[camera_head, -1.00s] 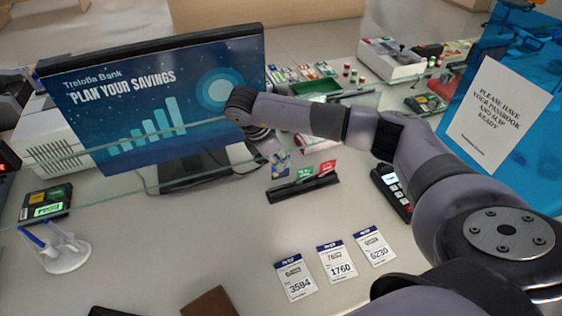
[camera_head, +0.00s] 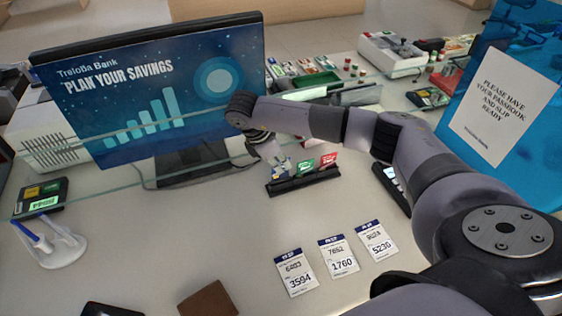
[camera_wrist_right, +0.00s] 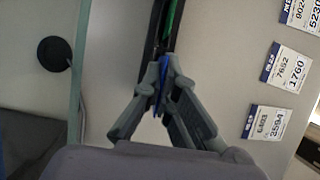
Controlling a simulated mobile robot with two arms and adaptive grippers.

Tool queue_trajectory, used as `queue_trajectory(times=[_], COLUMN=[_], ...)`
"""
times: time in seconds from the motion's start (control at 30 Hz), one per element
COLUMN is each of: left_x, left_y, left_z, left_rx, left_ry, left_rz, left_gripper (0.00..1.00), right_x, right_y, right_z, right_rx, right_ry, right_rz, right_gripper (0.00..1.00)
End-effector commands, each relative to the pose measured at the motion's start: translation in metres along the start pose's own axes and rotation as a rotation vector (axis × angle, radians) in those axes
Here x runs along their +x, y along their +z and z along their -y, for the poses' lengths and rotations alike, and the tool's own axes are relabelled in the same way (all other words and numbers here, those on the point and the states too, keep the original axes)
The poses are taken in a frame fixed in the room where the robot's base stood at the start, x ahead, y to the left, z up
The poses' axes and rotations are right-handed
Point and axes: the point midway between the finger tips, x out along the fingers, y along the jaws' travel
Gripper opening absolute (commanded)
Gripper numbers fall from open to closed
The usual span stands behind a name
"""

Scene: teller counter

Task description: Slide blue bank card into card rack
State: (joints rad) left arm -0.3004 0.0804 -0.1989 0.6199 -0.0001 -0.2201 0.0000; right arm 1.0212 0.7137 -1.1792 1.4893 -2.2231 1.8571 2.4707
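The black card rack (camera_head: 304,181) stands on the counter, with a green card (camera_head: 305,168) and a red card (camera_head: 328,160) upright in it. My right gripper (camera_head: 276,158) is over the rack's left end. In the right wrist view the gripper (camera_wrist_right: 163,82) is shut on the blue bank card (camera_wrist_right: 158,101), seen nearly edge-on. The blue card (camera_head: 285,167) lines up with the near end of the rack (camera_wrist_right: 152,45), beside the green card (camera_wrist_right: 174,22). I cannot tell whether its lower edge is in the slot. My left gripper is out of view.
A monitor (camera_head: 150,90) stands left of the rack, behind a glass edge. A keypad terminal (camera_head: 391,184) is to the right, partly behind my arm. Several numbered slips (camera_head: 339,257) lie in front. A pen stand (camera_head: 52,246) is at left.

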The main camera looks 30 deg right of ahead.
Motion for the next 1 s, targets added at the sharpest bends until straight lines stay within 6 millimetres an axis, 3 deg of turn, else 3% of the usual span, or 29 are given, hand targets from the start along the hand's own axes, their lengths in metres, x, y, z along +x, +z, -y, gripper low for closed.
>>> queue_trajectory(times=[0.5, 1.0], left_x=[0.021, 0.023], left_y=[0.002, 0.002], left_z=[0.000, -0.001], left_rx=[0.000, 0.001], left_ry=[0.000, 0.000], left_rz=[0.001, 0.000], left_gripper=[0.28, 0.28], right_x=[0.025, 0.029], right_y=[-0.011, -0.012], right_z=[0.000, 0.000], right_rx=[0.000, 0.000], right_ry=[0.000, 0.000], right_rz=[-0.001, -0.001], right_gripper=[0.00, 0.02])
